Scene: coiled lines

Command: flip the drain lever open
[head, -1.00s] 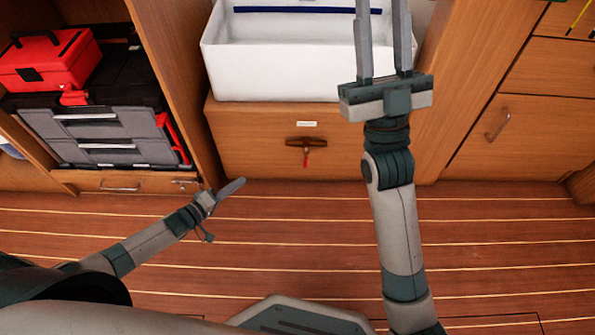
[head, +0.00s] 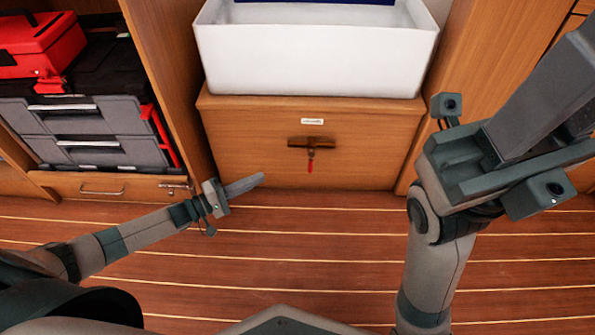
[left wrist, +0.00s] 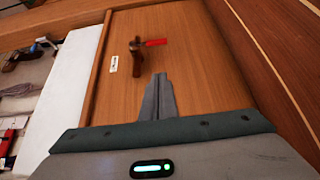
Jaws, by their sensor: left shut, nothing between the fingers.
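The drain lever (head: 310,166) is a small red handle on a brown valve body (head: 311,143), mounted on the wooden cabinet front below the white basin. In the head view it points down, across the horizontal valve body. In the left wrist view the red lever (left wrist: 156,42) sticks out to the right of the valve body (left wrist: 137,62). My left gripper (head: 258,179) is shut and empty, low and left of the lever, apart from it. Its fingers (left wrist: 160,82) also show in the left wrist view. My right gripper (head: 560,85) is raised at the right; its fingertips are out of frame.
The white basin (head: 310,60) stands above the valve panel (head: 240,140). Grey tool drawers (head: 90,135) and a red toolbox (head: 40,45) fill the left shelf, beside a wooden divider (head: 165,70). The striped floor (head: 300,245) before the panel is clear.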

